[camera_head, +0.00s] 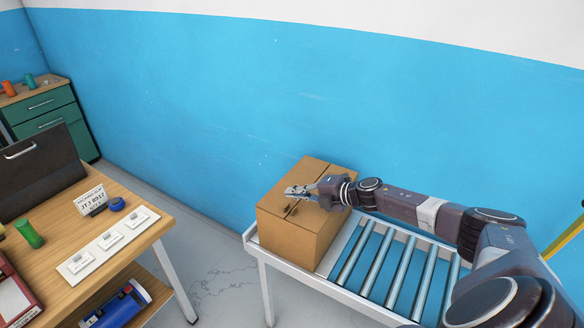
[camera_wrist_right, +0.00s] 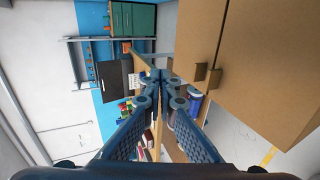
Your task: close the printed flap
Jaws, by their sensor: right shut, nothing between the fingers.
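A brown cardboard box (camera_head: 288,241) stands on the roller conveyor. Its top (camera_head: 313,169) looks flat, with a seam across it. I see no print on the visible panels, so I cannot tell which is the printed flap. My right gripper (camera_head: 288,193) is shut and empty, over the box top and hiding part of it. In the wrist view its fingertips (camera_wrist_right: 162,79) meet beside the box. My left gripper is out of view.
The roller conveyor (camera_head: 363,282) has bare rollers right of the box. A wooden table (camera_head: 138,235) at left holds a slip sign (camera_head: 91,199), white cards, a blue tape roll (camera_head: 117,204) and a green cylinder (camera_head: 29,234). A floor gap separates table and conveyor. A blue wall stands behind.

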